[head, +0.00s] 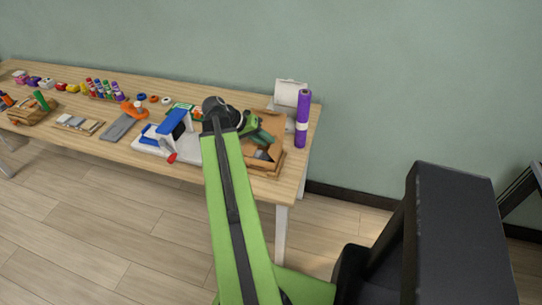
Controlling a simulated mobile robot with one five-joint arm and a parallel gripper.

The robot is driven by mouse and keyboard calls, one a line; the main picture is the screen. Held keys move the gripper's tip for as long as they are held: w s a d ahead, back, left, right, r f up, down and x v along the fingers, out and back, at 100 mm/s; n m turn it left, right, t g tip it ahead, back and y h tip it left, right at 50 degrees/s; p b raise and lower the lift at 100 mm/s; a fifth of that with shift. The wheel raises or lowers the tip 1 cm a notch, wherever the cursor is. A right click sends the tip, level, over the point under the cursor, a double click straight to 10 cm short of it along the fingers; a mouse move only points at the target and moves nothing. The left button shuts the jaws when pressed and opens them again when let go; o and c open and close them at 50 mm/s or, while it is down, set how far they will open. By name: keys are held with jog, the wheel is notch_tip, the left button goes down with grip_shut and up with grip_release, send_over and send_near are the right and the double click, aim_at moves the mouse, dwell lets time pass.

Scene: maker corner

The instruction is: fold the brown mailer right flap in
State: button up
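The brown mailer (277,122) is at the right end of the wooden table in the head view, an open cardboard box with brown panels showing. My green arm reaches over the table to it. My gripper (262,148) is over the mailer and hides much of its inside and left side. At this size I cannot tell whether the gripper touches a flap, or whether its fingers are open or shut. I also cannot clearly make out how the right flap stands.
A purple roll (303,118) stands upright at the mailer's right, near the table edge. A white object (290,92) is behind it. A white device with a blue top (172,121) is left of my arm. A grey plate (118,127) and several colourful small items lie farther left.

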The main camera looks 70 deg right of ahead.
aim_at(275, 148)
jog(key=b+x, duration=0.2)
jog(key=x, duration=0.2)
jog(key=c, duration=0.5)
grip_shut()
jog(key=shift+f, duration=0.1)
dwell(0.8)
